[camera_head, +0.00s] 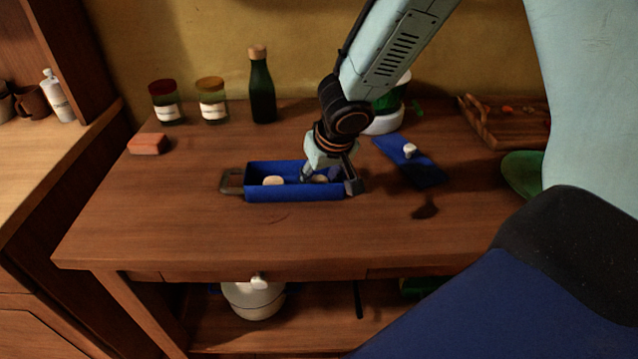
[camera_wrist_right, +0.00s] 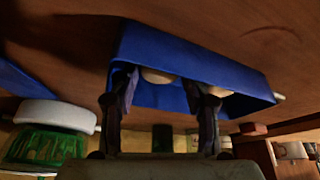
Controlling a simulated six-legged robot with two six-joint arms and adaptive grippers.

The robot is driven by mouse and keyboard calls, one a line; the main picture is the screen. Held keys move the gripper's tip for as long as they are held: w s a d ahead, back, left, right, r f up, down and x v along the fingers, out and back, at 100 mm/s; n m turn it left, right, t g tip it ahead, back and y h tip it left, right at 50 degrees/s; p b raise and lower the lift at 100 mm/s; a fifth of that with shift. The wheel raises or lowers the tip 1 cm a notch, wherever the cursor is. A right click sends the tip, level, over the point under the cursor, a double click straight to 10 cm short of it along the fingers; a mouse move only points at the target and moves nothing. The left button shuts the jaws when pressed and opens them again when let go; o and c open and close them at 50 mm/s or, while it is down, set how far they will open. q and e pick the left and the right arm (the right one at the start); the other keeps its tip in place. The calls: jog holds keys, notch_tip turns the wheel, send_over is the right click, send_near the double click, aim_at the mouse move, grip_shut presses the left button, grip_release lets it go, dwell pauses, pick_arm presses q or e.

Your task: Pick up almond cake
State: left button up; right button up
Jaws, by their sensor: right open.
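Two pale round cakes lie in a blue rectangular box with handles (camera_head: 294,191) on the wooden table. The left cake (camera_head: 273,181) shows clearly. The right cake (camera_head: 319,178) is partly hidden by my right gripper (camera_head: 329,180). Which one is the almond cake I cannot tell. My right gripper is open and reaches down into the right part of the box. In the right wrist view its fingers (camera_wrist_right: 159,84) stand apart over the box (camera_wrist_right: 195,58), with one cake (camera_wrist_right: 157,76) between them and another (camera_wrist_right: 217,91) beside the right finger. My left gripper is not in view.
A blue lid with a white knob (camera_head: 415,168) lies right of the box. Two jars (camera_head: 212,104), a green bottle (camera_head: 262,88) and a green-and-white container (camera_head: 384,122) stand behind. A brick (camera_head: 148,144) lies at left. A wooden tray (camera_head: 500,125) is at right. The table front is clear.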

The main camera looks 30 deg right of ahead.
aim_at(319, 181)
jog(key=shift+w, duration=0.1)
jog(key=c, duration=0.6)
notch_tip(319, 181, up, 10)
jog(key=p, duration=0.5)
jog(key=shift+p, duration=0.35)
